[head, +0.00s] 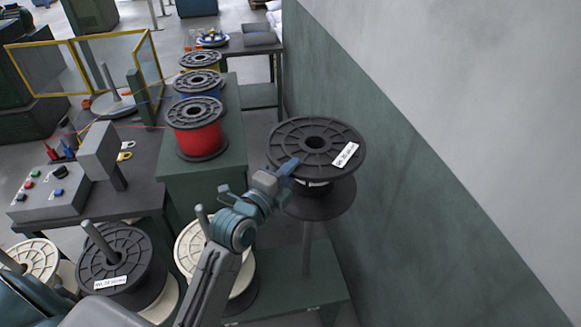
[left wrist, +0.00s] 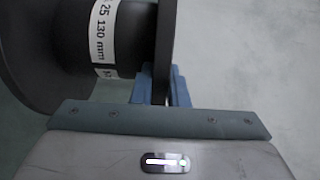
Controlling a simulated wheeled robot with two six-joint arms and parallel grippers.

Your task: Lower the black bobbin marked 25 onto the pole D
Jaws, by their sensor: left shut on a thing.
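A black bobbin (head: 345,136) with a white label hangs upright at the centre right. In the left wrist view its label on the bobbin (left wrist: 104,40) reads "25 130 mm". My left gripper (head: 287,169) is shut on the edge of its upper flange; the blue fingers (left wrist: 166,88) grip that flange in the left wrist view. A grey pole (head: 307,247) stands on a green base directly below the bobbin in the head view. The pole's top is hidden by the lower flange, so I cannot tell whether it is inside the bore. No letter D is readable.
Black-and-cream spools on poles stand at lower left, including a labelled black bobbin (head: 118,262) and a cream spool (head: 190,247). A red spool (head: 196,133) and others line a green bench. A control box (head: 55,192) sits left. A green-and-white wall (head: 400,180) rises close on the right.

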